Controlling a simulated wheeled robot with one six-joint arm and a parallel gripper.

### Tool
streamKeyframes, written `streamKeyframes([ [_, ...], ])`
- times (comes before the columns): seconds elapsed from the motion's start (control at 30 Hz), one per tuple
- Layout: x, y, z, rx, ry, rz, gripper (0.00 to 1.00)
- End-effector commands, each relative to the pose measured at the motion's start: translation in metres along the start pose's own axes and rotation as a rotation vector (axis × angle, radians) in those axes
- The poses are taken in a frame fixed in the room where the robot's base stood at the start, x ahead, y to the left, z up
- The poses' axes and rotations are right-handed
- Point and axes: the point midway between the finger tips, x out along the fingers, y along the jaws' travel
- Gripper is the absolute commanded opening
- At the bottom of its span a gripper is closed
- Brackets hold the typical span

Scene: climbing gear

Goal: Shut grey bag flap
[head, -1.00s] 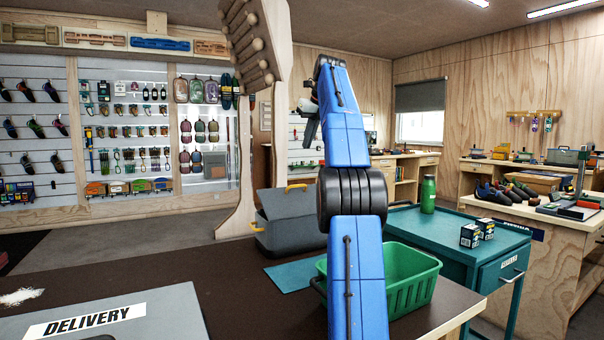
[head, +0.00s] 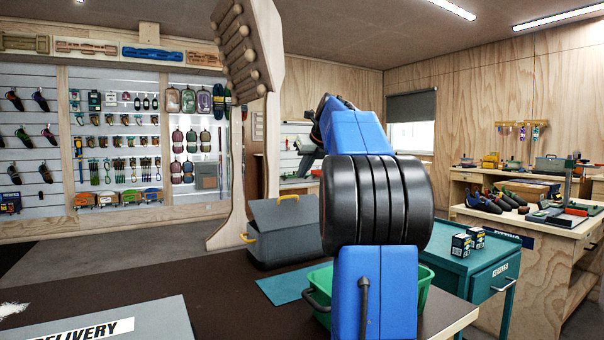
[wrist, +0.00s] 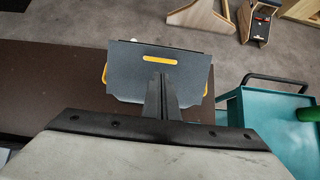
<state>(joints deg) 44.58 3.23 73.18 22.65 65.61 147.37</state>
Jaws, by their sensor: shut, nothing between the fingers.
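The grey bag (head: 282,248) stands on the dark counter, left of my arm, with yellow handles at its side and top. Its grey flap (head: 283,215) looks tilted up from the body in the head view. The wrist view shows the flap (wrist: 128,78) from above, with a yellow strip across its upper part. My gripper (wrist: 161,80) is shut and empty, its fingers overlapping the flap's lower middle in that picture. I cannot tell whether they touch it. In the head view my arm hides most of the gripper.
A green basket (head: 425,290) stands right of the bag, partly behind my arm. A teal mat (head: 283,285) lies before the bag. A grey board marked DELIVERY (head: 150,312) is at front left. A teal cart (head: 475,275) with small boxes stands at right.

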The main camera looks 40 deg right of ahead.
Motion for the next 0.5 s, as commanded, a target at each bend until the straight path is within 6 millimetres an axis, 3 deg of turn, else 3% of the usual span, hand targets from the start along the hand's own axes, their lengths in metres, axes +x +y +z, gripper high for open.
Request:
streamKeyframes([
  [0.5,0.089,0.000,0.000,0.000,0.003,0.001,0.00],
])
